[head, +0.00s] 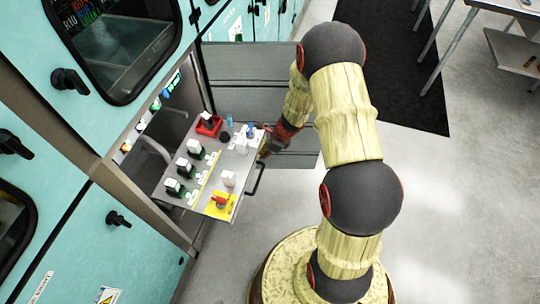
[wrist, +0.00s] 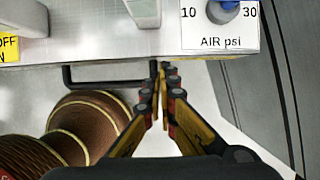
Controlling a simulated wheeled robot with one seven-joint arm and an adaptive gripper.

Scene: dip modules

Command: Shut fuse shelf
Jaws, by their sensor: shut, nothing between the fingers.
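The fuse shelf (head: 211,172) is a light grey tray that stands pulled out of an opening in the teal cabinet. It carries a row of black-and-white fuse modules (head: 187,169), a red box and a red switch on a yellow plate. A black bar handle (head: 258,178) is on its front edge; it also shows in the wrist view (wrist: 105,85). My gripper (wrist: 164,70) is shut and empty, with its fingertips close to the shelf's front edge beside the handle's right end. I cannot tell whether they touch. In the head view my gripper (head: 265,150) is partly hidden.
A grey door panel (head: 255,65) stands open beyond the shelf. The teal cabinet (head: 65,125) has black knobs. A dark mat (head: 400,60) lies on the floor and a metal table (head: 500,8) stands at the top right. The floor in front of the shelf is otherwise clear.

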